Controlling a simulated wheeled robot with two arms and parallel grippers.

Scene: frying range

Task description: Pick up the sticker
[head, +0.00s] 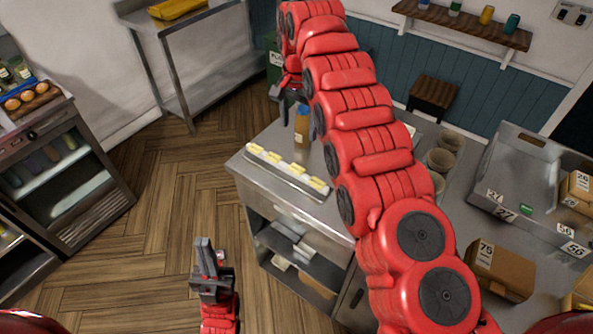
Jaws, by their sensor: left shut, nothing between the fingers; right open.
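I cannot tell for certain which item is the sticker. Candidates are a small green label (526,209) on the large grey tray (503,172) at the right, and several white number labels on the tray and boxes. My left gripper (204,249) is shut and empty above the wooden floor at lower centre-left, apart from the counter. My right arm crosses the view, and my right gripper (283,97) is open past the counter's far left side, near a bottle. It is small and partly hidden by my own arm.
A steel counter (253,177) holds a narrow tray with pale blocks (289,170), a blue-capped bottle (302,126) and stacked brown bowls (444,153). Cardboard boxes (499,269) stand at right. A glass-fronted fridge (65,183) is at left. Floor between is clear.

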